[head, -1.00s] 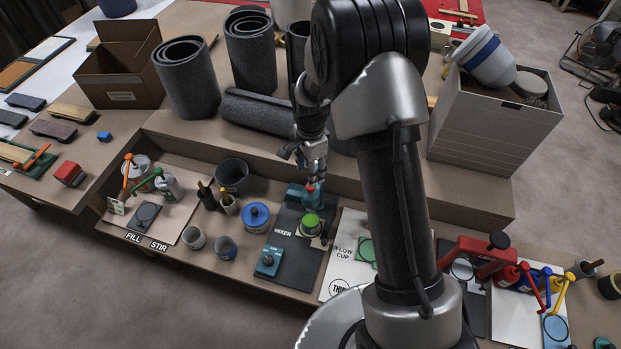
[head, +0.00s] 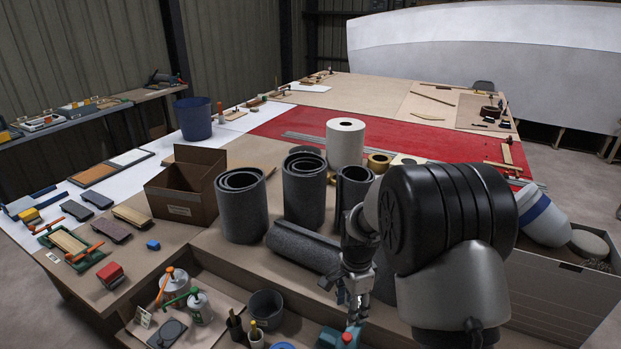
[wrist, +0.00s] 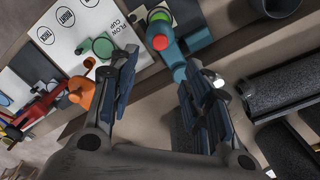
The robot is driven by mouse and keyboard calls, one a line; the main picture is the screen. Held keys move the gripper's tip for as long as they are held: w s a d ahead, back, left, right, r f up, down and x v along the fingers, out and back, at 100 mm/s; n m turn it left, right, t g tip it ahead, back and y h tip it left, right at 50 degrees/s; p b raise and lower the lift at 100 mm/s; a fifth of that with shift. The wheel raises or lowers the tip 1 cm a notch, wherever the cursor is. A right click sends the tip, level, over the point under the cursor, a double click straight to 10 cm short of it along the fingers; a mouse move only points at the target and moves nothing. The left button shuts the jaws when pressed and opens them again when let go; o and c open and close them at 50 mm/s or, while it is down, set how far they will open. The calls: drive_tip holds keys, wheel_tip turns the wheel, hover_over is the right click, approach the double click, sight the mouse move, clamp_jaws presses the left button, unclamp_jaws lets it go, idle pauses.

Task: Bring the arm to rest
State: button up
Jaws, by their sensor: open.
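My gripper (head: 354,300) hangs at the end of my bent arm, above the front shelf of the bench in the head view. In the wrist view my gripper (wrist: 158,95) has its two dark fingers spread wide, with nothing between them. The teal mixer (wrist: 172,50) with its red and green tops lies beyond the fingers in the wrist view. In the head view the mixer (head: 338,339) shows only at the bottom edge, just below the gripper. I cannot tell the exact gap between them.
Grey rolls (head: 304,190) stand behind the gripper, and one roll (head: 300,244) lies near it. A cardboard box (head: 184,195) is to the left. A grey bin (head: 560,285) with a white-and-blue container (head: 542,218) is right of my arm. The red sheet (head: 290,125) has free room.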

drive_tip(key=s+r+n+t+b, duration=0.25)
drive_tip(key=s+r+n, duration=0.45)
drive_tip(key=s+r, duration=0.65)
drive_tip(key=s+r+n+t+b, duration=0.2)
drive_tip(key=s+n, duration=0.6)
drive_tip(key=s, duration=0.6)
drive_tip(key=shift+s+a+r+b, duration=0.2)
drive_tip(key=shift+r+b, duration=0.25)
drive_tip(key=shift+r, duration=0.2)
